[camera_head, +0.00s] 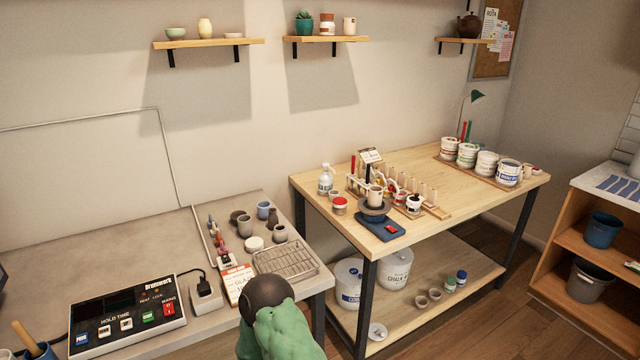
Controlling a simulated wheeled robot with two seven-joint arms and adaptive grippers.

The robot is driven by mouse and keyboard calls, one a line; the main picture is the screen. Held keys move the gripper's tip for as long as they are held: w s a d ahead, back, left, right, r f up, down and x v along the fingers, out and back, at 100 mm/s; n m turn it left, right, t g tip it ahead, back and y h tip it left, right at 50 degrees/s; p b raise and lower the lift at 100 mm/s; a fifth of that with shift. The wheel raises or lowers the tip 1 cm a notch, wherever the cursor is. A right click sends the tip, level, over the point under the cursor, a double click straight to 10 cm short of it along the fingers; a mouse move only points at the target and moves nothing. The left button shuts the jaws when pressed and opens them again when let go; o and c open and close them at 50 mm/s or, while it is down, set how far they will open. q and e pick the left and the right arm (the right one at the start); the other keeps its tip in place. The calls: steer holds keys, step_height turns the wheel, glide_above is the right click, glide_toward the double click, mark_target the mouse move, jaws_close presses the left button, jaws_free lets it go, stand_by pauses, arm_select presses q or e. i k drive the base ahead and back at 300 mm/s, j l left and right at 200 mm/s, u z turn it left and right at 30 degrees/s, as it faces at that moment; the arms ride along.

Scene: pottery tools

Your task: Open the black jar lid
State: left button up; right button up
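A small white jar (414,206) with a red mark and what looks like a dark top stands near the front edge of the wooden table (470,190). It is too small to tell whether the dark top is a closed lid. To its left, a dark grey bowl-like piece (373,213) stands on a blue base, with a pale cup above it. No other black-lidded jar can be made out clearly. Neither of my grippers shows in the head view.
A red-topped jar (339,206) and a spray bottle (325,180) stand at the table's left end. Several white tubs (487,164) stand at the back right. The grey bench (120,240) holds a wire rack (286,262) and a control box (127,314). The table's front right is clear.

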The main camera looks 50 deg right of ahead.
mark_target(416, 199)
steer(key=l+u, duration=0.45)
steer(key=k+l+u, duration=0.1)
steer(key=l+u, duration=0.35)
steer(key=k+l+u, duration=0.1)
steer(key=l+u, duration=0.4)
steer(key=k+l+u, duration=0.2)
steer(key=u, duration=0.25)
steer(key=k+l, duration=0.2)
steer(key=k, duration=0.25)
steer(key=k+l, duration=0.2)
steer(key=k, duration=0.25)
steer(key=k+l, duration=0.25)
steer(key=k, duration=0.2)
steer(key=k+l, duration=0.2)
steer(key=k, duration=0.25)
